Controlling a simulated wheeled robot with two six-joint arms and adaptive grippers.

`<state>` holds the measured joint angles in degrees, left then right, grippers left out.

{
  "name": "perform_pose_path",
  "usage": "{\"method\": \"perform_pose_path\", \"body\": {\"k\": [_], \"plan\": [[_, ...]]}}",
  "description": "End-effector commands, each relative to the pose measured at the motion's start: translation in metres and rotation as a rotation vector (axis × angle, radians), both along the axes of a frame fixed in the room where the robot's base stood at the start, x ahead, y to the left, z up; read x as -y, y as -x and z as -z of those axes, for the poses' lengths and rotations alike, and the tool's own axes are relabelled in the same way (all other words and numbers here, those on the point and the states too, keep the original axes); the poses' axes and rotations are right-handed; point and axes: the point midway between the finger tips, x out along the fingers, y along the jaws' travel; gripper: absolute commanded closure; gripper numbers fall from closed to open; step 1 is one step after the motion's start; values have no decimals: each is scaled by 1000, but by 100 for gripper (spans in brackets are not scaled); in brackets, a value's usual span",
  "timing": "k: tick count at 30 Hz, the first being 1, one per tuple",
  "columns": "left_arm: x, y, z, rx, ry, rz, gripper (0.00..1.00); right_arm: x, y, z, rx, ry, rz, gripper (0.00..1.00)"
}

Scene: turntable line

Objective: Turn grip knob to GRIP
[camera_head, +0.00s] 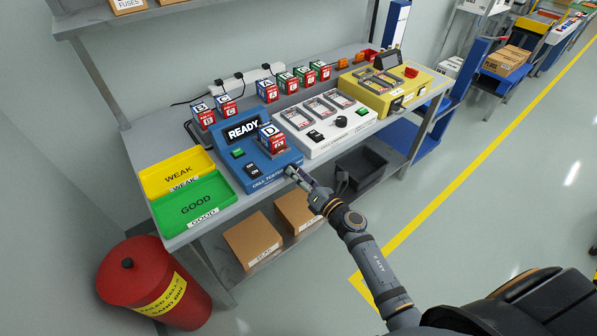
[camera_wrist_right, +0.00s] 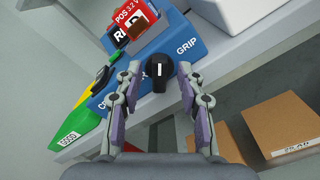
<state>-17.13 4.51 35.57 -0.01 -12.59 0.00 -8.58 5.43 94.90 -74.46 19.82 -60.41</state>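The grip knob (camera_wrist_right: 158,78) is a black round knob with a white pointer line, on the front of the blue tester (camera_wrist_right: 208,43). The line stands upright in the right wrist view, and the word GRIP is up and right of the knob. Another label at lower left is mostly hidden by a finger. My right gripper (camera_head: 292,173) is open, its fingers on either side of the knob in the wrist view; I cannot tell whether they touch it. In the head view it hides the knob. Block D (camera_head: 271,139) sits on the tester (camera_head: 259,181), whose display says READY. My left gripper is not in view.
Yellow WEAK (camera_head: 157,187) and green GOOD (camera_head: 167,227) trays lie left of the tester. A white unit (camera_head: 312,150) and a yellow unit (camera_head: 372,102) stand to its right. Cardboard boxes (camera_head: 249,242) and a dark bin (camera_head: 349,180) are on the lower shelf. A red bin (camera_head: 120,283) stands on the floor.

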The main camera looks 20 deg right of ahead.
Motion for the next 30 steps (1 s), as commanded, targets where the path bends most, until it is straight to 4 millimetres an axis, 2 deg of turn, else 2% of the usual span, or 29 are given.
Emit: {"method": "perform_pose_path", "body": {"k": [9,15,18,30], "plan": [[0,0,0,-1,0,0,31,-1,-3,0,-1,-1,-1,63],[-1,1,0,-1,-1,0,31,-1,-3,0,0,-1,0,90],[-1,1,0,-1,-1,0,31,-1,-3,0,0,-1,0,100],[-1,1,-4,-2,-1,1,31,-1,-3,0,-16,-41,1,100]]}}
